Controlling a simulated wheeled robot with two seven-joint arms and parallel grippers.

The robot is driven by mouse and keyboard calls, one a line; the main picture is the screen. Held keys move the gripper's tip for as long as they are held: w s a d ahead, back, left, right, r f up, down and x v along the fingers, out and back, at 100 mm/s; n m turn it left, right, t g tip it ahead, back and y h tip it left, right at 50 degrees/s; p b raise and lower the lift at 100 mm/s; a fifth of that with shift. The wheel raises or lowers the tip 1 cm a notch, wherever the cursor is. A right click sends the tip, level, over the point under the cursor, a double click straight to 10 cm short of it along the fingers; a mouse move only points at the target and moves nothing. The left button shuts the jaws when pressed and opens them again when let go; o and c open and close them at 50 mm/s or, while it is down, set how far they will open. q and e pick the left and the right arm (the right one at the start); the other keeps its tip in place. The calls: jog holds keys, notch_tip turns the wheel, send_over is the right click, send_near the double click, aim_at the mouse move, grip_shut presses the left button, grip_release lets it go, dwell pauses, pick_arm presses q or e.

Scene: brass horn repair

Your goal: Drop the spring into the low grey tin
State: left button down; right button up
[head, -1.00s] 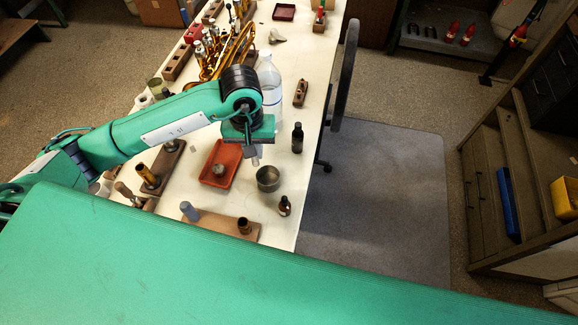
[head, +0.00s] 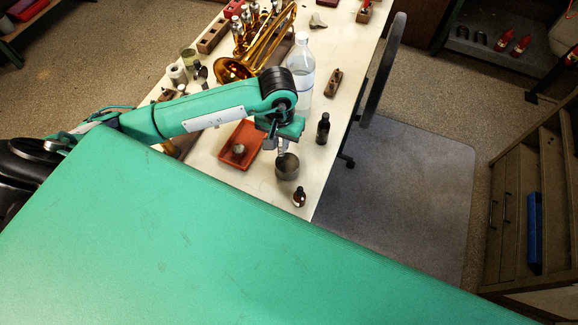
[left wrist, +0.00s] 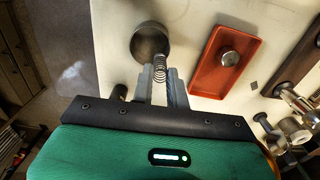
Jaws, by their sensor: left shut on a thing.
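The spring (left wrist: 160,73) is a small metal coil held between the two fingers of my left gripper (left wrist: 160,80). Its far end overlaps the near rim of the low grey tin (left wrist: 150,30) in the left wrist view. In the head view my left gripper (head: 281,144) points down at the far rim of the tin (head: 288,172), which stands upright on the pale bench. I cannot tell the height of the spring above the tin. My right gripper is not in view.
An orange tray (head: 226,151) with a small round metal piece (head: 239,150) lies left of the tin. A dark bottle (head: 323,129) and a small brown bottle (head: 299,197) stand nearby. A clear bottle (head: 301,68) and a brass horn (head: 238,68) are farther back.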

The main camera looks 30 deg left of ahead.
pick_arm(q)
jog(key=shift+f, duration=0.1)
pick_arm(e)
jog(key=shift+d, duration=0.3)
pick_arm(q)
jog(key=c, duration=1.3)
grip_release()
jog(key=shift+r, duration=0.25)
notch_tip(320, 180, up, 13)
jog(key=b, duration=0.3)
jog(key=shift+r, duration=0.15)
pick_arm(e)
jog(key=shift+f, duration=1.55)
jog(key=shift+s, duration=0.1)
